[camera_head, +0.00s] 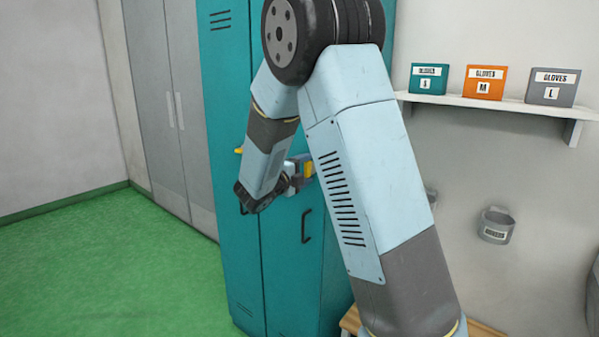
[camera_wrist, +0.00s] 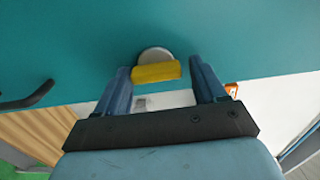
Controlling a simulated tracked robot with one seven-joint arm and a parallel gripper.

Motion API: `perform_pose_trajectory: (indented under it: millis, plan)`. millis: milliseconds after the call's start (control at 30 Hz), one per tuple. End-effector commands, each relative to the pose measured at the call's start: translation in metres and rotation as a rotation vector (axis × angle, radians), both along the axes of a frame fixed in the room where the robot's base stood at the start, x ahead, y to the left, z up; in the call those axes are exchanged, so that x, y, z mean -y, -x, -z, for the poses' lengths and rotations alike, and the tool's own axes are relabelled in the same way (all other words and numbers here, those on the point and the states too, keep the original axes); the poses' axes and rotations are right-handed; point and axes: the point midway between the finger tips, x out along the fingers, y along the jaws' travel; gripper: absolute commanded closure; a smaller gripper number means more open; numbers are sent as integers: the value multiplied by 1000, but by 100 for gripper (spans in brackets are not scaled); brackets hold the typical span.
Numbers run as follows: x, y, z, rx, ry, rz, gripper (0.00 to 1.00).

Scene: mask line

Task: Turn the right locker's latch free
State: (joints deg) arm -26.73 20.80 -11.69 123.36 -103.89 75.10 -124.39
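The right locker's latch is a yellow bar (camera_wrist: 156,73) on a grey round base (camera_wrist: 154,54), set on the teal door (camera_wrist: 235,35). In the wrist view the bar lies nearly level, slightly tilted. My gripper (camera_wrist: 160,70) is open, with one blue finger on each side of the bar, close to its ends; I cannot tell whether either finger touches it. In the head view the gripper (camera_head: 294,174) is at the right locker door (camera_head: 285,270), beside the yellow latch (camera_head: 308,168), partly hidden by my arm.
A black door handle (camera_head: 306,226) is below the latch; it also shows in the wrist view (camera_wrist: 28,96). A second yellow latch (camera_head: 239,150) is on the left locker. A shelf (camera_head: 500,103) with glove boxes and a wall bucket (camera_head: 496,226) are at right. Green floor (camera_head: 110,270) is clear.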

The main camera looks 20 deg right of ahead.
Motion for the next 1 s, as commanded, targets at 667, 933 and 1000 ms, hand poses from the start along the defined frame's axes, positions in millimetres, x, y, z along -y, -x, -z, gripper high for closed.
perform_pose_trajectory:
  millis: [667,933,1000]
  plan:
    - [-32,20,2,-4,-2,-10,17]
    - [-76,52,1,-2,-1,-10,17]
    - [-85,60,1,-2,-1,-8,17]
